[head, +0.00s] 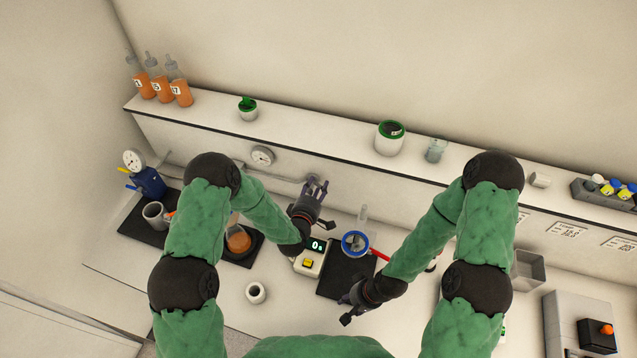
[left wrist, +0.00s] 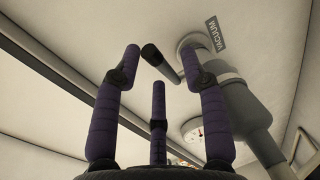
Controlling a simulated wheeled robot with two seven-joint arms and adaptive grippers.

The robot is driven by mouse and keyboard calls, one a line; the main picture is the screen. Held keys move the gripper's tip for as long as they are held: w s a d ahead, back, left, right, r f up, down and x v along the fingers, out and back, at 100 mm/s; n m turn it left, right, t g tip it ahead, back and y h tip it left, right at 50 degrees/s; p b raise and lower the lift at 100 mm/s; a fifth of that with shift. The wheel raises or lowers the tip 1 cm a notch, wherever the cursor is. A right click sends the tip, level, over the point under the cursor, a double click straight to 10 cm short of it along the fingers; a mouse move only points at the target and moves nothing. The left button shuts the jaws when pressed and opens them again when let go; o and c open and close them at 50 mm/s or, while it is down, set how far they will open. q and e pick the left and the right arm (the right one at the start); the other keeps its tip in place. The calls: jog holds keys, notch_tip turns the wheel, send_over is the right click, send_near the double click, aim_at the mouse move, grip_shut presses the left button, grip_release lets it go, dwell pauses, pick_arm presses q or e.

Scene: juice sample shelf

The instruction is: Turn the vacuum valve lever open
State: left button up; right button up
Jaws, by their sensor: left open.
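The vacuum valve (left wrist: 225,85) is a grey fitting on the pale wall in the left wrist view, beside a dark label (left wrist: 213,35) reading VACUUM. Its lever (left wrist: 158,60) is a short rod with a black grip, seen between the fingertips of my left gripper (left wrist: 160,65). That gripper has three purple fingers, spread open; I cannot tell whether any finger touches the lever. In the head view my left gripper (head: 318,184) is at the wall under the shelf and hides the valve and lever. My right gripper (head: 347,305) hangs over the bench front, its fingers too small to judge.
A pipe (head: 230,168) and a round gauge (head: 262,156) are on the wall left of my left gripper. Below are a scale (head: 312,258) reading 0 and a blue-rimmed funnel (head: 356,243) on a dark mat. Orange bottles (head: 161,88) stand on the shelf (head: 310,140).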

pick_arm(q)
jog(key=shift+x, duration=0.85)
pick_arm(e)
jog(key=shift+r, duration=0.15)
pick_arm(q)
grip_shut()
